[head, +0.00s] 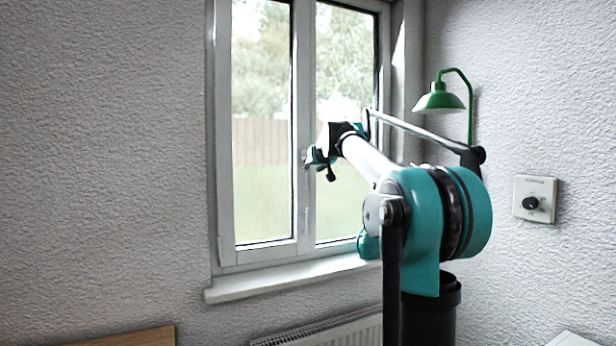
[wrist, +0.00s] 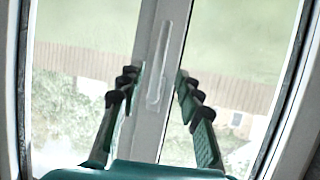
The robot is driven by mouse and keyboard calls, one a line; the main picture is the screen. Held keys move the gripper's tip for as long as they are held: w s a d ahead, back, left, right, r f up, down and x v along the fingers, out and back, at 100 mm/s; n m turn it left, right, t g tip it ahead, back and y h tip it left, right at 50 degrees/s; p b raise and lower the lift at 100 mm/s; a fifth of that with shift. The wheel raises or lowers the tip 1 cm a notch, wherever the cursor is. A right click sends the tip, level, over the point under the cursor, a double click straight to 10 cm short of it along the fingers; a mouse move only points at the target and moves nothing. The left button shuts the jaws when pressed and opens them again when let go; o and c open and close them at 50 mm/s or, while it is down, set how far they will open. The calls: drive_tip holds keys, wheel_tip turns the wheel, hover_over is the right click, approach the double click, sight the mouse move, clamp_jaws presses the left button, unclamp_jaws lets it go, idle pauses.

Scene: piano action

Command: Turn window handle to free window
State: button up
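The window (head: 262,140) has two panes and a white middle frame. In the wrist view, the white window handle (wrist: 159,68) lies along the middle frame (wrist: 148,130), nearly in line with it. My gripper (wrist: 157,82) is open, with one dark-tipped green finger on each side of the handle. Both fingers appear apart from the handle; their depth relative to it is hard to tell. In the head view, my gripper (head: 313,159) is at the middle frame and largely hides the handle.
A white sill (head: 290,276) juts out below the window, with a radiator (head: 325,332) under it. A green lamp (head: 440,98) and a wall dial (head: 534,202) are on the right. A wooden surface (head: 135,338) shows at bottom left.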

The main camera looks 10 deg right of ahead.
sight(309, 174)
drive_tip(key=x, duration=0.7)
drive_tip(key=shift+w+f, duration=0.15)
drive_tip(key=shift+w, duration=0.25)
drive_tip(key=shift+c, duration=0.5)
clamp_jaws()
